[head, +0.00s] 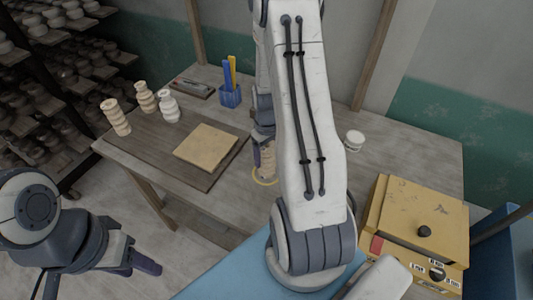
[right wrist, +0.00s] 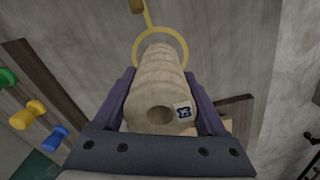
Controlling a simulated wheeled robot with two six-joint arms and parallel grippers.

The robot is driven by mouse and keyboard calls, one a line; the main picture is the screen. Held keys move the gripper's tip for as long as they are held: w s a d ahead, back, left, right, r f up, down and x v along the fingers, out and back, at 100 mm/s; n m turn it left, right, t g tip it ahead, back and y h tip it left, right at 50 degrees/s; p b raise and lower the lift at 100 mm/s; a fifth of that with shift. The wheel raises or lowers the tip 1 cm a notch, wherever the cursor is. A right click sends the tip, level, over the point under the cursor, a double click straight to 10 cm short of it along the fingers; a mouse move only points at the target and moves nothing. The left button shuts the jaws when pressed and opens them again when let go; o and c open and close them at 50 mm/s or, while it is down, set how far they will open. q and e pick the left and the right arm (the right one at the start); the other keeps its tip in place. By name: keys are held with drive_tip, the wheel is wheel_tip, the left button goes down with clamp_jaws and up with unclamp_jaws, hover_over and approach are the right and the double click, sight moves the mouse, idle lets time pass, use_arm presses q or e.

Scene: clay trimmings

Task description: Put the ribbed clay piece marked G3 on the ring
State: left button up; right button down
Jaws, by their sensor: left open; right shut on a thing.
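My right gripper (head: 265,140) is shut on a ribbed clay piece (head: 267,162), partly hidden behind my right arm in the head view. In the right wrist view the piece (right wrist: 158,88) sits between both fingers, its hollow end towards the camera. It bears a small white tag with a dark mark that I cannot read. A yellow ring (head: 258,182) lies on the table at the piece's lower end; it also shows in the right wrist view (right wrist: 183,42) around the far end. I cannot tell if the piece touches the table. My left gripper (head: 145,263) is open, low at the left, away from the table.
Three more ribbed clay pieces (head: 116,118) stand at the table's left. A tan slab (head: 206,148) lies on a dark board. A blue holder (head: 230,97), a white cup (head: 354,140) and a yellow box (head: 415,215) stand around. Shelves of pots (head: 40,110) are far left.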

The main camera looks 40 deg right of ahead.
drive_tip(key=shift+f, duration=0.2)
drive_tip(key=shift+f, duration=0.15)
unclamp_jaws()
drive_tip(key=shift+r, duration=0.65)
wheel_tip(320, 180, up, 11)
drive_tip(key=b, duration=0.2)
